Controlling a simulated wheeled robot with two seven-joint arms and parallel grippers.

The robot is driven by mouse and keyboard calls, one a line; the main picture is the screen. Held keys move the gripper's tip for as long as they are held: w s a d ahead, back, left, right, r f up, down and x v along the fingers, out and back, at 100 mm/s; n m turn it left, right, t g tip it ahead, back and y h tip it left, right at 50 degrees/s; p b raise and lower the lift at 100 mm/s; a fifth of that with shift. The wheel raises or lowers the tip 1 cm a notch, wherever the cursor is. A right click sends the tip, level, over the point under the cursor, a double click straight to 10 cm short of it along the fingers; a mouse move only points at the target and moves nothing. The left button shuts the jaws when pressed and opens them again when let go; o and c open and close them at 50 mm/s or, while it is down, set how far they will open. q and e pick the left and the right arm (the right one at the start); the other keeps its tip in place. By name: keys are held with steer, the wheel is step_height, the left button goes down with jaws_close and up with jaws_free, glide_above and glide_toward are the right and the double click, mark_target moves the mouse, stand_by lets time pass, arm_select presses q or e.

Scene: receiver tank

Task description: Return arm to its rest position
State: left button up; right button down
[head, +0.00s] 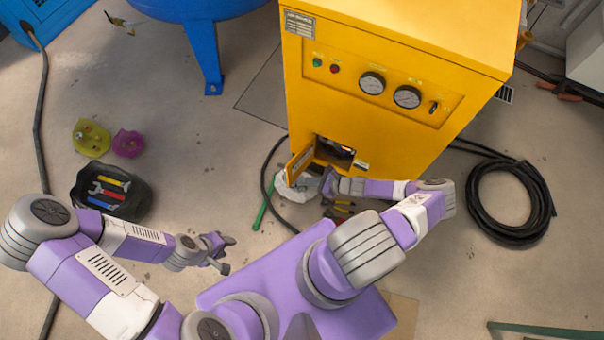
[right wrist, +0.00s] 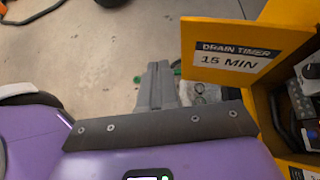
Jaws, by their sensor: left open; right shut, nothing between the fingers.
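My right gripper (head: 326,184) is shut and empty, just in front of a small open door (head: 301,163) low on the yellow cabinet (head: 385,85). In the right wrist view its closed fingers (right wrist: 160,85) point over the floor, left of the door (right wrist: 238,50), whose label reads "DRAIN TIMER 15 MIN". I see no contact between the fingers and the door there. My right arm bends out to the right and back to the cabinet. My left gripper (head: 222,252) is open and empty, above the floor at the centre left.
The open compartment (head: 335,150) shows dark parts inside. A white crumpled item (head: 295,187), a green rod (head: 263,206) and pliers (head: 342,207) lie near the cabinet. A black tool tray (head: 135,203) is at left; a coiled black hose (head: 480,205) is at right.

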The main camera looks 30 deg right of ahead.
steer(key=shift+s+d+r+p, duration=0.25)
steer(key=shift+s+r, duration=0.25)
steer(key=shift+s, duration=0.3)
steer(key=shift+s+d+r+p, duration=0.15)
steer(key=shift+s+d+r, duration=0.25)
steer(key=shift+s, duration=0.4)
steer(key=shift+a+r, duration=0.1)
steer(key=shift+a, duration=0.1)
steer(key=s+a+r+n+g+y, duration=0.1)
steer(key=a+r+n+g, duration=0.25)
steer(key=a+n, duration=0.3)
steer(key=s+a+r+n+g+y, duration=0.1)
steer(key=a+r+n+g, duration=0.1)
steer(key=a+n+g, duration=0.35)
steer(key=s+a+r+n+h, duration=0.4)
steer(key=a+r+n, duration=0.3)
steer(key=r+n, duration=0.3)
steer(key=n+h, duration=0.1)
steer(key=n, duration=0.3)
steer(key=shift+s, duration=0.2)
steer(key=shift+a, duration=0.2)
